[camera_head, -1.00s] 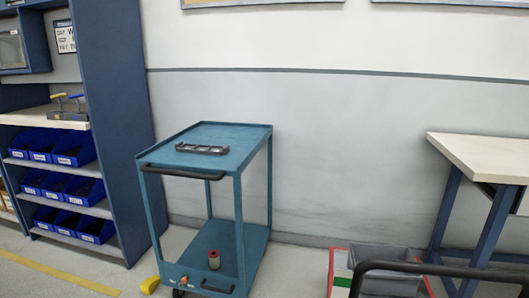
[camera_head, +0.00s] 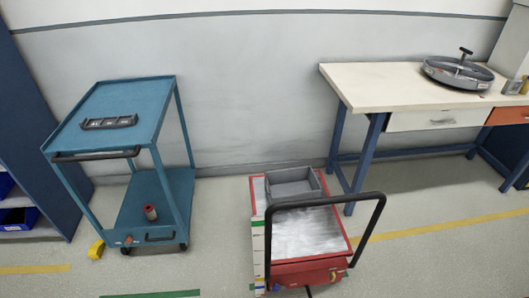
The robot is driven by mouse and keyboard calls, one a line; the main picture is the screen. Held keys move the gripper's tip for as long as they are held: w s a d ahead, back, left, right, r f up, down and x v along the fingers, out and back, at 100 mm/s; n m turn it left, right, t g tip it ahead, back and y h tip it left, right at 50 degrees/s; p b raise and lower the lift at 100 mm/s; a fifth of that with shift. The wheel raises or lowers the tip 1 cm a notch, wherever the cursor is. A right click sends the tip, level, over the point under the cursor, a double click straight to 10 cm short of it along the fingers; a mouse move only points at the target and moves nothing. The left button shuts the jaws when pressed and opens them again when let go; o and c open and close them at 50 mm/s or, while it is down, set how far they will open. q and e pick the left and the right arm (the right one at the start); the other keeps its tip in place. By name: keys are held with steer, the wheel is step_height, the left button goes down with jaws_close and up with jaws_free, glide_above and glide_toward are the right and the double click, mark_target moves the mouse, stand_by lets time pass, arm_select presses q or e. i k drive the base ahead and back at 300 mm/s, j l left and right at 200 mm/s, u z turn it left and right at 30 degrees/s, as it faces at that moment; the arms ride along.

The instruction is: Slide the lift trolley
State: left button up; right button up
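The lift trolley (camera_head: 338,237) stands on the floor at the bottom middle. It has a red frame, a silvery top deck and a black looped push handle (camera_head: 375,226) on its near side. A grey open bin (camera_head: 292,187) sits on the far part of the deck. Coloured marks run up its left side. Neither of my grippers shows in the head view, and nothing of mine touches the trolley in what I see.
A blue two-shelf cart (camera_head: 150,95) stands to the left, with a dark tray (camera_head: 109,122) on top and a red-brown cylinder (camera_head: 150,212) below. A workbench (camera_head: 370,85) with a round grey wheel-like part (camera_head: 458,73) stands right. Floor (camera_head: 420,265) is open at right.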

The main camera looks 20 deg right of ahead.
mark_target(294, 276)
steer(key=z, duration=0.95)
